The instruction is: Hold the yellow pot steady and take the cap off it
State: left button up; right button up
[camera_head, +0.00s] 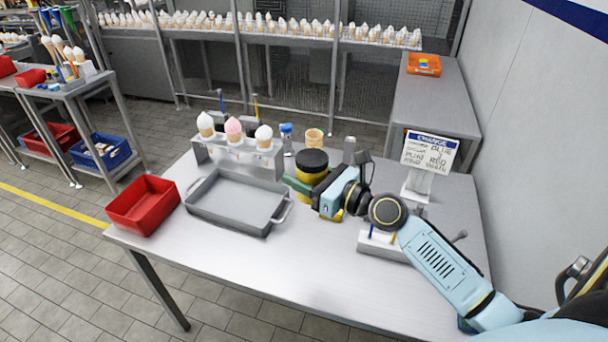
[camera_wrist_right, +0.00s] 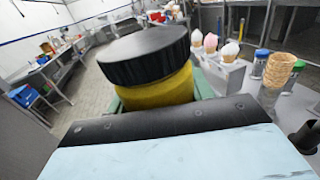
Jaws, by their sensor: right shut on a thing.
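The yellow pot (camera_head: 307,188) stands upright on the metal table, with its black cap (camera_head: 312,160) on top. My right gripper (camera_head: 308,189) is shut on the pot's yellow body, below the cap, with its green fingers on either side. In the right wrist view the yellow pot (camera_wrist_right: 158,93) fills the middle between the fingers, and the wide black cap (camera_wrist_right: 145,53) sits on it, slightly tilted in the picture. The lower part of the pot is hidden by my gripper. My left gripper is in neither view.
A grey tray (camera_head: 228,222) and a red bin (camera_head: 143,205) lie left of the pot. A rack (camera_head: 215,155) with 3 topped cones stands behind the tray. Empty cones (camera_head: 314,137) and a blue-capped shaker (camera_head: 286,138) stand behind the pot. A sign (camera_head: 430,152) stands at right.

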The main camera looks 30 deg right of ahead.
jog(key=o, duration=0.5)
jog(key=c, duration=0.7)
jog(key=s+a+f+m+t+h+b, duration=0.1)
jog(key=s+a+f+m+h+b, duration=0.3)
jog(key=s+a+f+h+b, duration=0.2)
jog(key=shift+s+a+f+m+h+b, duration=0.3)
jog(key=shift+a+f+h+b, duration=0.2)
jog(key=shift+a+f+b, duration=0.5)
jog(key=shift+a+r, duration=0.15)
